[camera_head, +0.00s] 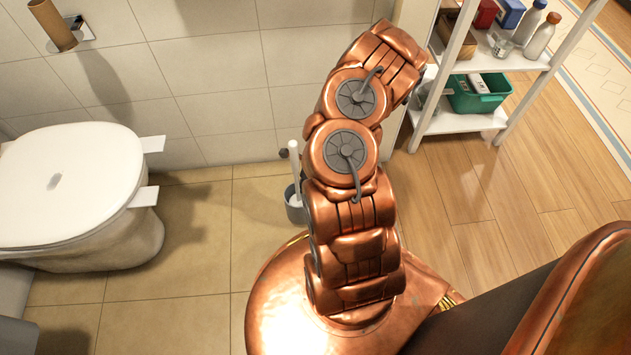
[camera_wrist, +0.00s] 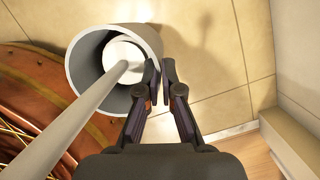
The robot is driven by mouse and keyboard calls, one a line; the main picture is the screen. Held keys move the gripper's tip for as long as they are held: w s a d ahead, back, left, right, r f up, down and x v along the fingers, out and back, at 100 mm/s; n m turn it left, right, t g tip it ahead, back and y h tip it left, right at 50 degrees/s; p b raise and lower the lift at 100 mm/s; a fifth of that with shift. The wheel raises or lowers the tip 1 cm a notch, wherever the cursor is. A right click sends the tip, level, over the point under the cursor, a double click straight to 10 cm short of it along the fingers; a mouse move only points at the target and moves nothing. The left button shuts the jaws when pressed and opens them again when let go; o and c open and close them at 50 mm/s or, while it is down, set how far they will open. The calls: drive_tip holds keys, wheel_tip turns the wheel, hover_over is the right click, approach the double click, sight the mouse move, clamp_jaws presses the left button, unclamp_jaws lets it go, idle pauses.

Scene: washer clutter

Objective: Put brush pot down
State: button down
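The brush pot (camera_wrist: 148,38) is a grey, round, open cup in the upper left of the wrist view. A white toilet brush stands in it, its long handle (camera_wrist: 62,128) running toward the lower left. My gripper (camera_wrist: 160,72) has its two dark fingers close together at the pot's right rim, one on the inner side and one outside, pinching the wall. In the head view the pot (camera_head: 294,212) shows low beside my arm, upright, with the white handle (camera_head: 295,172) rising from it. My gripper is hidden behind my arm there. I cannot tell whether the pot's base touches the floor.
A white toilet (camera_head: 75,190) stands at the left. The tiled floor (camera_head: 200,265) between it and the pot is clear. A tiled wall (camera_head: 215,90) is behind. A white shelf (camera_head: 455,122) with bottles and a green bin (camera_head: 478,97) stands at the right.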

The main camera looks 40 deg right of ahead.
drive_tip(key=w+d+b, duration=0.1)
drive_tip(key=w+d, duration=0.1)
drive_tip(key=d, duration=0.5)
drive_tip(key=w+d+f, duration=0.1)
drive_tip(key=w+d, duration=0.1)
drive_tip(key=d, duration=0.6)
drive_tip(key=shift+w+f+b, duration=0.2)
drive_tip(key=shift+w+b, duration=0.05)
drive_tip(key=shift+b, duration=0.15)
idle(0.5)
drive_tip(key=shift+w+d+f+b, duration=0.15)
drive_tip(key=shift+f+b, duration=0.8)
drive_tip(key=shift+f, duration=0.9)
drive_tip(key=c, duration=1.3)
unclamp_jaws()
drive_tip(key=p+v, duration=0.4)
drive_tip(key=v, duration=0.8)
